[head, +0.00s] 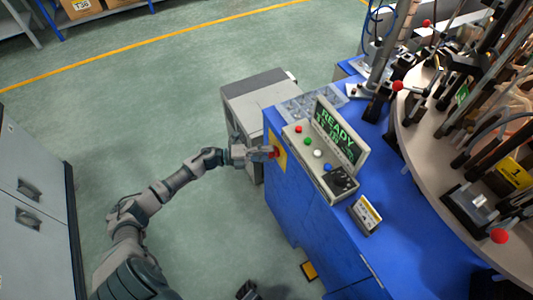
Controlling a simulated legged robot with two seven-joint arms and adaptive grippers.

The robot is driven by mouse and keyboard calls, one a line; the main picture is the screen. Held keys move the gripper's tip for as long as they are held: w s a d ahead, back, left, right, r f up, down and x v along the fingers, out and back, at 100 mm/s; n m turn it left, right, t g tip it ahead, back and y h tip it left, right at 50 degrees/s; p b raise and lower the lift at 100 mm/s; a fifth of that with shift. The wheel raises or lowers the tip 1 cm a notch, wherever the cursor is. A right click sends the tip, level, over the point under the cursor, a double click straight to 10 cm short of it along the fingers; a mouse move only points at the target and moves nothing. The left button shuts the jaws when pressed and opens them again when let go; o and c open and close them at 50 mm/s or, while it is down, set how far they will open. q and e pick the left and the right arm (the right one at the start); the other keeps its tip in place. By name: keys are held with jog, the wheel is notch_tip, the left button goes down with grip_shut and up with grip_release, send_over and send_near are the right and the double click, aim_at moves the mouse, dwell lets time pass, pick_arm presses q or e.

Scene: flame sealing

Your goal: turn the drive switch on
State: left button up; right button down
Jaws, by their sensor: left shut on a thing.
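The drive switch is a red rotary handle (276,152) on a yellow plate (281,158), on the left side of the blue machine cabinet (296,205). My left gripper (268,153) is at this handle and shut on it, with the arm reaching in from the lower left. The fingers hide part of the handle, and its exact turn angle is too small to read. A dark piece at the bottom edge may be my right gripper (248,290); its fingers cannot be made out.
A control panel (313,160) with coloured buttons and a green "READY" screen (336,132) sits on the cabinet top. A round turntable (425,170) with fixtures is at right. A grey box (255,98) stands behind my gripper. Grey lockers (32,200) stand left; the floor between is clear.

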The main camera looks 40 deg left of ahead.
pick_arm(q)
jog(key=shift+s+d+f, duration=0.1)
jog(key=shift+s+f, duration=0.05)
jog(key=shift+f, duration=0.3)
jog(key=o, duration=1.1)
jog(key=shift+c, duration=0.2)
jog(key=shift+o, duration=0.5)
jog(key=shift+r, duration=0.2)
jog(key=v, duration=1.2)
